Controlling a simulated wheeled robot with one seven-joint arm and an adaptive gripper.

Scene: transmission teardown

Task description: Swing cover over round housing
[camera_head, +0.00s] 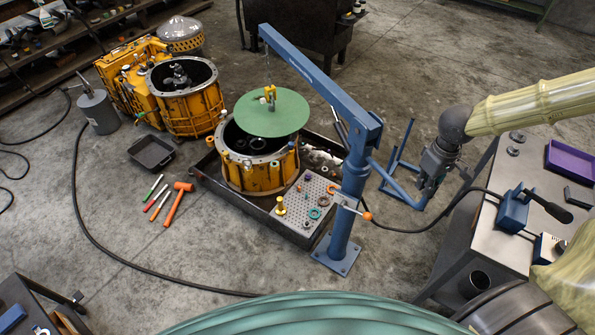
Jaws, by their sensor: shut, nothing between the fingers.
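The green round cover (283,122) hangs from the boom tip of the blue crane (322,88), with a yellow fitting (269,95) at its centre. It appears roughly level. In the picture it overlaps the rear of the round yellow housing (262,180), whose dark opening shows below the cover's front edge. The height gap between them is hard to judge. My gripper (428,196) is shut and empty, pointing down at the right of the crane post, by the blue bar frame (397,178). Whether it touches the frame cannot be told.
The housing stands in a dark tray (240,204) beside a perforated plate with small parts. A second yellow housing (188,105) stands at the back left. An orange mallet (178,203) lies on the floor. A grey workbench (510,195) is at the right. A black hose crosses the floor.

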